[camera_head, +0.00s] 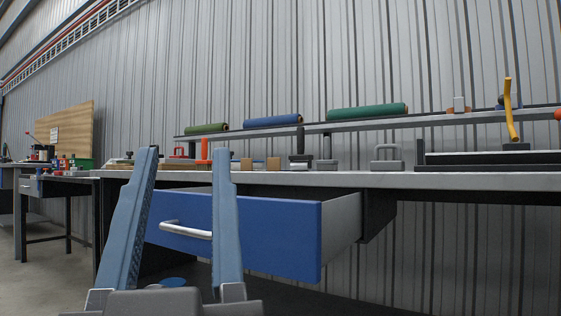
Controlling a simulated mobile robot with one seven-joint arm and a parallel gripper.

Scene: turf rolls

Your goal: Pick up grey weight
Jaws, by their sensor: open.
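A grey block with a squared loop handle (387,165), which looks like the grey weight, stands upright on the workbench top (370,180), right of the middle. A second grey piece with a flat base and an upright post (327,165) stands to its left. My gripper (184,152) is at the lower left, its two blue fingers pointing up and well apart, with nothing held between them. The fingers show in front of the bench and drawer, left of and apart from the grey block.
A blue drawer (270,235) with a silver handle (186,230) stands open below the bench top. Rolls, green (367,111) and blue (273,121), lie on a raised shelf (430,119) behind. A dark flat slab (490,161) lies right of the grey block.

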